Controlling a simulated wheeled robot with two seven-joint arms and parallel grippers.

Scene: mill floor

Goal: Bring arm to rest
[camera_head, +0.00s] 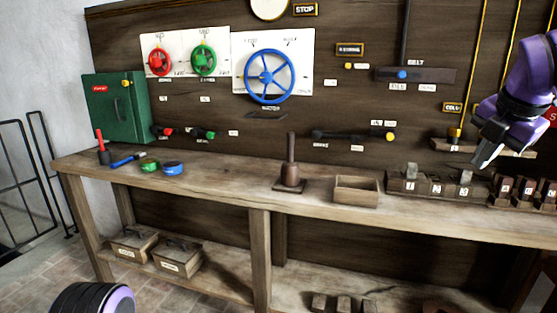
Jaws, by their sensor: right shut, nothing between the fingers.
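My right gripper (481,158) is purple and black with grey fingers. It comes in from the right edge and hangs in the air in front of the panel, above the right part of the bench. Its fingers are shut with nothing between them, pointing down and left. At the bottom left a rounded black and purple part of my own body shows. My left gripper is not in view.
The wooden bench (230,185) carries a lever (291,160), an open wooden box (356,190) and a numbered block rack (437,187) below my right gripper. Handwheels, including a blue one (269,76), and a green cabinet (116,108) are on the panel.

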